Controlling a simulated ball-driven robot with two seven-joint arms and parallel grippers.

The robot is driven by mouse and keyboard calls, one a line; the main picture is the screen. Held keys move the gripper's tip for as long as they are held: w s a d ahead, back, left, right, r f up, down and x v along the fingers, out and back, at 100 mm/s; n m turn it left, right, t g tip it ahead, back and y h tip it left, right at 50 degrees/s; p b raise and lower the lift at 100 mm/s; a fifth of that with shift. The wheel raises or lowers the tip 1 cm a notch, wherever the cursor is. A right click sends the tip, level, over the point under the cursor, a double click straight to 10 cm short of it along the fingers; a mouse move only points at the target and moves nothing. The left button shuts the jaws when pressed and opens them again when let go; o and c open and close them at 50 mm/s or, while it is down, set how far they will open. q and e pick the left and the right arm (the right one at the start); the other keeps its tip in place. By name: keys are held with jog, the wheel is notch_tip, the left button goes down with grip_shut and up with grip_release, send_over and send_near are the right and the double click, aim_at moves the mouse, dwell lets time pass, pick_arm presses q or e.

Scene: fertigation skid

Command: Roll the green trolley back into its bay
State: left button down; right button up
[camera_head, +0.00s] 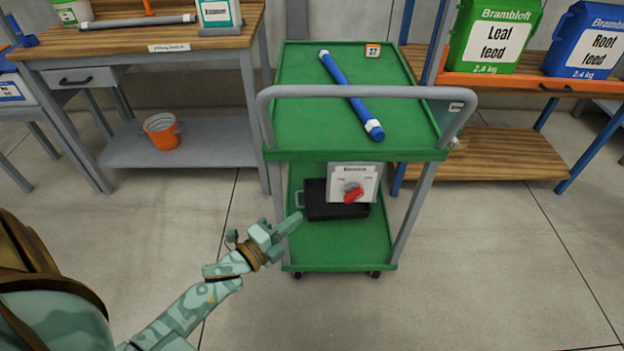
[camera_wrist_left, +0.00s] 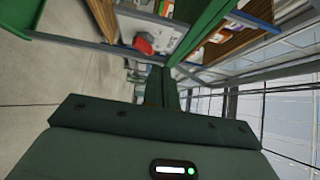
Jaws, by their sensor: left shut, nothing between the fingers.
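The green trolley (camera_head: 310,125) stands upright in the middle of the head view, its grey push handle (camera_head: 365,91) towards me. A blue tube with white ends (camera_head: 345,85) and a small tag reading 27 (camera_head: 373,50) are on its top deck. Part of the trolley shows in the left wrist view (camera_wrist_left: 210,28). My right gripper is out of view.
A wooden workbench (camera_head: 120,50) with an orange bucket (camera_head: 162,131) on its lower shelf stands left. A rack with a wooden lower shelf (camera_head: 500,153) stands right, holding a green feed container (camera_head: 494,38) and a blue one (camera_head: 590,42). Floor in front is clear.

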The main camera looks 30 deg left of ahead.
pick_arm(q)
jog(key=w, duration=0.2)
jog(key=b, duration=0.3)
send_near(332, 178)
jog(key=w+d, duration=0.3)
jog(key=d, duration=0.1)
jog(key=shift+w+a+f, duration=0.15)
jog(key=shift+w+a, duration=0.3)
jog(key=shift+a, duration=0.05)
jog(key=shift+w+a+f, duration=0.2)
jog(key=shift+w+a, duration=0.25)
jog(key=shift+a, duration=0.05)
jog(key=shift+w+a+b, duration=0.2)
jog(key=shift+w+b, duration=0.1)
jog(key=shift+w+a+r, duration=0.1)
jog(key=shift+w, duration=0.05)
jog(key=shift+r, duration=0.1)
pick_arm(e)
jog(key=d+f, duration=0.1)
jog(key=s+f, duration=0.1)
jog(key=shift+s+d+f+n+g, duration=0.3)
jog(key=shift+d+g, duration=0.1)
pick_arm(q)
jog(key=shift+w+a, duration=0.1)
jog(key=shift+w, duration=0.05)
